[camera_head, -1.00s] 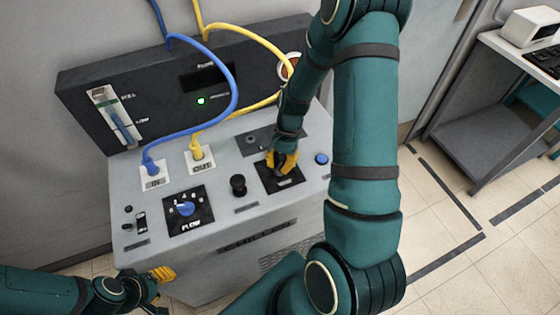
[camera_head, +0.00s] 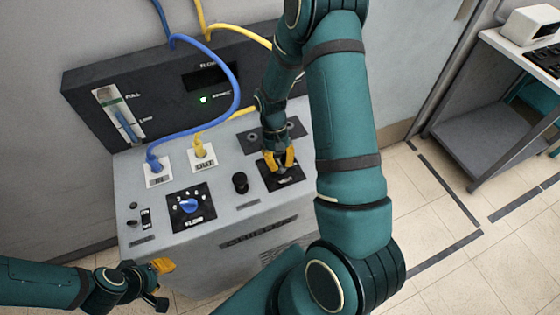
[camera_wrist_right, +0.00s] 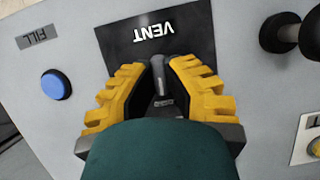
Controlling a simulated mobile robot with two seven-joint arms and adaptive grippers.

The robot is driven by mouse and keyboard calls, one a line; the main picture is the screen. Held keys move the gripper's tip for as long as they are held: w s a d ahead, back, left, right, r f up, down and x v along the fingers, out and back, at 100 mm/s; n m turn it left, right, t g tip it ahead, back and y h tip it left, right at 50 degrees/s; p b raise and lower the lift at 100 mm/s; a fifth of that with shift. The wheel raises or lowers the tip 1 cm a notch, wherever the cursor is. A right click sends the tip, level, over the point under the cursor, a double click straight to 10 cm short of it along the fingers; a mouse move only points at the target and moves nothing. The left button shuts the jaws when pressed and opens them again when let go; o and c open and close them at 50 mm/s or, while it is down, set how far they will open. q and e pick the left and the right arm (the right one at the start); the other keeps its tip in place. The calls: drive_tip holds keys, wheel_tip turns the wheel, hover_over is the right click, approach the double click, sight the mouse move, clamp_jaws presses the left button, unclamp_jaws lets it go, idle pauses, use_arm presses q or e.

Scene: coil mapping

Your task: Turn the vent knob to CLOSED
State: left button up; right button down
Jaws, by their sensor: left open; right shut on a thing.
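The vent knob (camera_wrist_right: 158,72) is a grey bar-shaped knob on a black plate (camera_wrist_right: 195,45) marked VENT. In the right wrist view it lies between the yellow fingers of my right gripper (camera_wrist_right: 159,85), which is shut on it from both sides. Its visible end points towards the word VENT. Any OPEN or CLOSED marks are not visible. In the head view my right gripper (camera_head: 279,160) is down on the black vent plate (camera_head: 288,181) and hides most of the knob. My left gripper (camera_head: 163,281) is open and empty, in front of the panel's lower left.
A blue FILL button (camera_wrist_right: 56,85) and a black knob (camera_wrist_right: 283,33) flank the vent plate. The blue FLOW dial (camera_head: 189,206) sits further left. A blue hose (camera_head: 236,90) and a yellow hose (camera_head: 235,33) arch over the panel from their ports.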

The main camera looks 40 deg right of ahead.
drive_tip(key=shift+n, duration=0.5)
drive_tip(key=c, duration=1)
unclamp_jaws()
drive_tip(key=v, duration=1.2)
drive_tip(key=shift+w+a, duration=0.15)
drive_tip(key=shift+f, duration=0.15)
